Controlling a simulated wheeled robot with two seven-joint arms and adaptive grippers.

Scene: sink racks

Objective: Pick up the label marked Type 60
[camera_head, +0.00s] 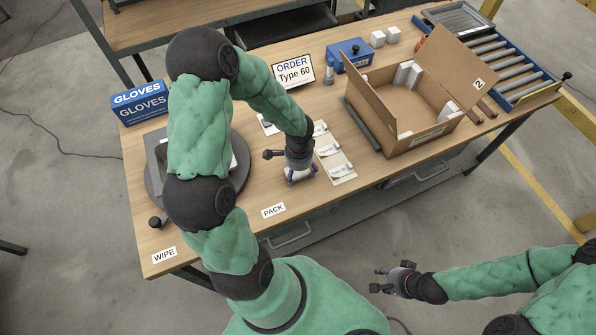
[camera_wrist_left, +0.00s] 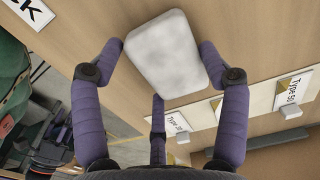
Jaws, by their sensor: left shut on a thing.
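In the wrist view my left gripper (camera_wrist_left: 175,65) has its purple fingers around a pale, rounded white block (camera_wrist_left: 165,52) and is shut on it, close over the wooden table. In the head view my left gripper (camera_head: 299,175) is near the table's front edge, just left of the label cards. A label reading Type 50 (camera_wrist_left: 293,90) lies at the right of the wrist view. Another Type label (camera_wrist_left: 177,124) is partly hidden by a finger, its number unclear. In the head view the labels (camera_head: 341,170) are too small to read. My right gripper (camera_head: 388,279) is open and empty off the table's front.
An order sign reading Type 60 (camera_head: 293,70) stands behind the labels. An open cardboard box (camera_head: 432,137) marked 2 is to the right, with a roller conveyor (camera_head: 505,65) beyond. A blue gloves box (camera_head: 139,102) and a round dark stand (camera_head: 240,170) are to the left.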

